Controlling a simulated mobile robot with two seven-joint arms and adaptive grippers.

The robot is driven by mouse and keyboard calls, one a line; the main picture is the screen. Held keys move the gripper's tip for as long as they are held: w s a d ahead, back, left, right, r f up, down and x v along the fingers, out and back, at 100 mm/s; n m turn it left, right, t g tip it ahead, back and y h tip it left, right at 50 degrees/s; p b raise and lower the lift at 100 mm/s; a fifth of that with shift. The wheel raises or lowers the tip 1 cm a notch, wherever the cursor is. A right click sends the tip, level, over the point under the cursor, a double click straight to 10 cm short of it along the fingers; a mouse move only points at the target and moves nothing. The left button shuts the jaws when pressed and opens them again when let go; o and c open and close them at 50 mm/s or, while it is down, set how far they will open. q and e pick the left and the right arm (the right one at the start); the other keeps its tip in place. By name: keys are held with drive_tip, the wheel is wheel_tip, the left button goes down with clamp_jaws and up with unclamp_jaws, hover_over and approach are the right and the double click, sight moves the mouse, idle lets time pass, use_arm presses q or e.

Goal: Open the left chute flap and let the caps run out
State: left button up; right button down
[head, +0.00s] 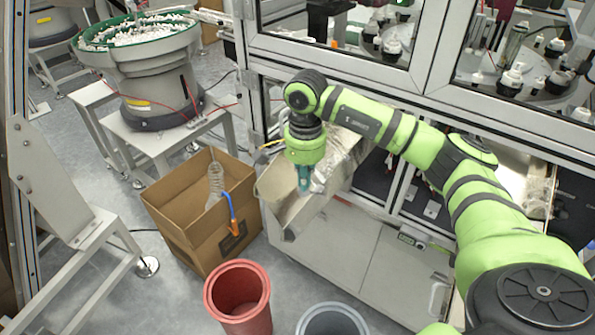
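The left chute (318,207) is a metal trough that slopes out of the machine front, its lower end toward the floor bins. A pale plate at its lower left end (272,207) looks like the flap; I cannot tell clearly whether it is shut. My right gripper (305,181) points down over the chute's lower end, with teal fingers partly in front of the trough. Its fingertips are small, and whether they touch the flap or are open is unclear. No caps show clearly in the chute. My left gripper is out of view.
A red bin (238,318) and a grey bin (332,322) stand on the floor below the chute. A cardboard box (178,222) with a clear bottle (215,182) is to the left. A bowl feeder (150,75) stands behind. Machine windows and frames border the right arm.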

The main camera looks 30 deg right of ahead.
drive_tip(key=shift+a+f+b, duration=0.25)
drive_tip(key=shift+f+b, duration=0.05)
drive_tip(key=shift+f, duration=0.4)
drive_tip(key=shift+a+f+b, duration=0.25)
drive_tip(key=shift+f+b, duration=0.55)
drive_tip(key=shift+f, duration=0.05)
drive_tip(key=shift+f+b, duration=0.85)
drive_tip(key=shift+f, duration=0.25)
